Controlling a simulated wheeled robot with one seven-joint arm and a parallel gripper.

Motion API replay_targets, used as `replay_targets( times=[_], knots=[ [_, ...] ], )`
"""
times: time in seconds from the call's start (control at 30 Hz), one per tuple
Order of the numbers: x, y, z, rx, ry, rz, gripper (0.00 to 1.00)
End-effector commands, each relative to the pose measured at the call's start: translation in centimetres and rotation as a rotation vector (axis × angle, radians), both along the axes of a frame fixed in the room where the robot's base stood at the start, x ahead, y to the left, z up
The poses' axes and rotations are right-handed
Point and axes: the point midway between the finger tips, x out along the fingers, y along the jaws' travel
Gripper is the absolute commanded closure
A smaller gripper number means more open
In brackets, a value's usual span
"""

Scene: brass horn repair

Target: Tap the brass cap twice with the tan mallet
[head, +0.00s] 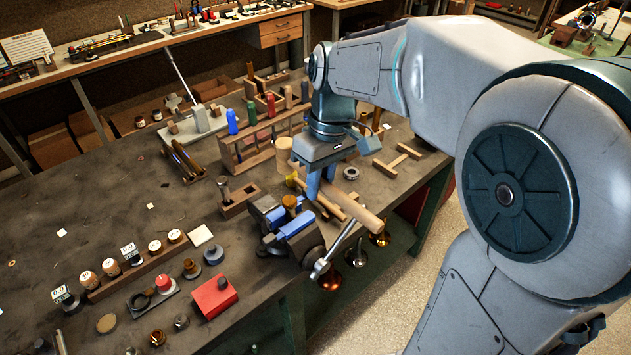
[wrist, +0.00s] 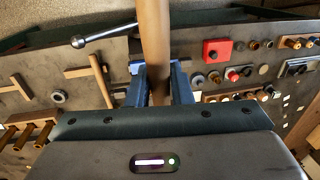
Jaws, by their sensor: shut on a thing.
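My gripper (head: 314,186) is shut on the handle of the tan mallet (head: 358,212), above the near right part of the bench. The handle's end sticks out toward the bench's front edge. A pale tan cylinder (head: 284,152), seemingly the mallet's head, shows on the far side of the gripper. In the wrist view the handle (wrist: 153,40) runs up from between the blue fingers; the head is hidden there. A blue-jawed vise (head: 298,224) stands below, and a brass-brown capped piece, seemingly the brass cap (head: 290,202), stands upright at its jaws. The mallet appears apart from it.
A wooden rack (head: 262,150) with colored handles stands behind the gripper. A red box (head: 213,297) and a wooden strip of labelled jars (head: 135,272) lie to the left. The vise's metal lever (head: 332,252) juts forward. The bench's left middle is mostly clear.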

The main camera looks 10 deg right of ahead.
Motion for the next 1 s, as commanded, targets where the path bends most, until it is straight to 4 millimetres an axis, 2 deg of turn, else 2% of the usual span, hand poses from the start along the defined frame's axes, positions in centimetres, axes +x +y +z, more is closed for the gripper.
replay_targets(
  times=[0.27, 0.73, 1.0],
  knots=[
    [-0.1, 0.0, -0.7, 0.004, -0.002, -0.007, 1.0],
    [-0.1, 0.0, -5.1, 0.004, -0.002, -0.008, 1.0],
    [-0.1, 0.0, -5.5, 0.004, -0.002, -0.008, 1.0]
  ],
)
